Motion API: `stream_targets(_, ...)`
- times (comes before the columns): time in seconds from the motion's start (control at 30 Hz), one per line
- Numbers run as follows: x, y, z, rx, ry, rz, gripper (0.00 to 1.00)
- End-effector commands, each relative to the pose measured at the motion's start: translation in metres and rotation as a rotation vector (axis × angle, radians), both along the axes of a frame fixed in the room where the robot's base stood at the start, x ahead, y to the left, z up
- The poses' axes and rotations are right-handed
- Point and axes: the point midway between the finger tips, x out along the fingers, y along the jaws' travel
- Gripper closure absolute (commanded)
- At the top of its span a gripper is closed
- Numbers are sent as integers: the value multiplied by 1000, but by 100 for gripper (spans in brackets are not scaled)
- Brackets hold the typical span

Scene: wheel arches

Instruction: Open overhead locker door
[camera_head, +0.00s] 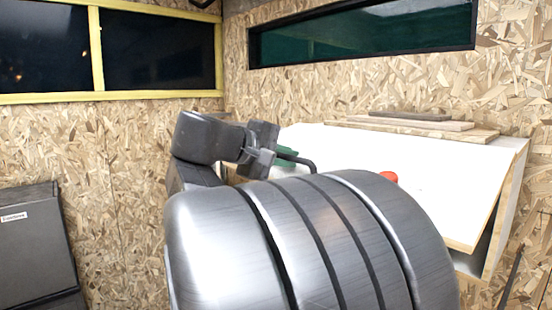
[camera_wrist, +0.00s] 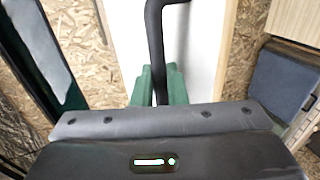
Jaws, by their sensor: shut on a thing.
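The overhead locker's white door (camera_head: 455,190) fills the right middle of the head view. It slants away from the wooden side panel, with a dark gap near the lower right corner. A black bar handle (camera_head: 305,163) stands out at the door's left part. In the wrist view the handle (camera_wrist: 154,35) runs down between the green fingers of my gripper (camera_wrist: 159,75), with the white door (camera_wrist: 205,50) behind. My gripper is shut on the handle; in the head view it shows partly (camera_head: 286,154). My arm hides the door's lower left part.
Loose boards (camera_head: 415,122) lie on the locker's top. A red round thing (camera_head: 389,176) shows at the door behind my arm. A dark window (camera_head: 365,30) is above. Grey panels (camera_head: 30,245) lean at the left wall. A blue-grey cushion (camera_wrist: 280,88) is at the wrist view's right.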

Motion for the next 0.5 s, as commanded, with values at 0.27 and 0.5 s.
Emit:
stream_targets(0.27, 0, 0, 0, 0, 0, -1, 83)
stream_targets(0.5, -5, 8, 2, 1, -1, 2, 83)
